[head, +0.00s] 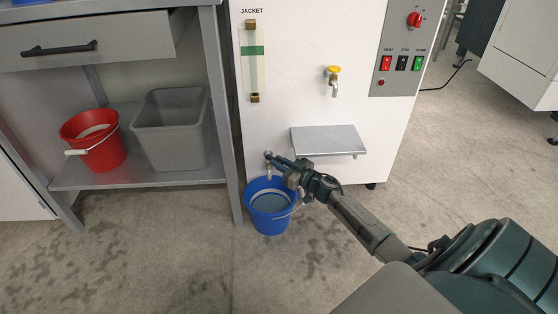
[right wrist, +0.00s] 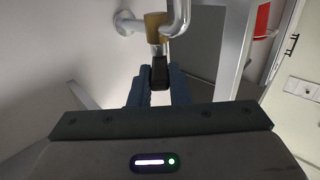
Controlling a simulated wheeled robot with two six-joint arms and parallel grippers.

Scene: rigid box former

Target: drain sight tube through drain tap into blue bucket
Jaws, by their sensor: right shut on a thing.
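The sight tube (head: 253,72) stands upright on the white machine front under the word JACKET, with a green band across it. I cannot tell its liquid level. The drain tap (head: 268,170) sits low on the machine, its spout above the blue bucket (head: 283,227). The bucket stands on the floor; its inside looks grey-blue, and I cannot tell how full it is. My right gripper (head: 280,162) is at the tap, shut on its dark handle. In the right wrist view the fingers close around the black handle (right wrist: 159,70), below the brass tap body (right wrist: 156,24). My left gripper is out of view.
A yellow-handled tap (head: 333,76) is above a small metal shelf (head: 328,140) on the machine. A switch panel (head: 402,45) is at its upper right. A red bucket (head: 103,155) and grey bin (head: 172,140) sit on the left bench's lower shelf. The floor in front is clear.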

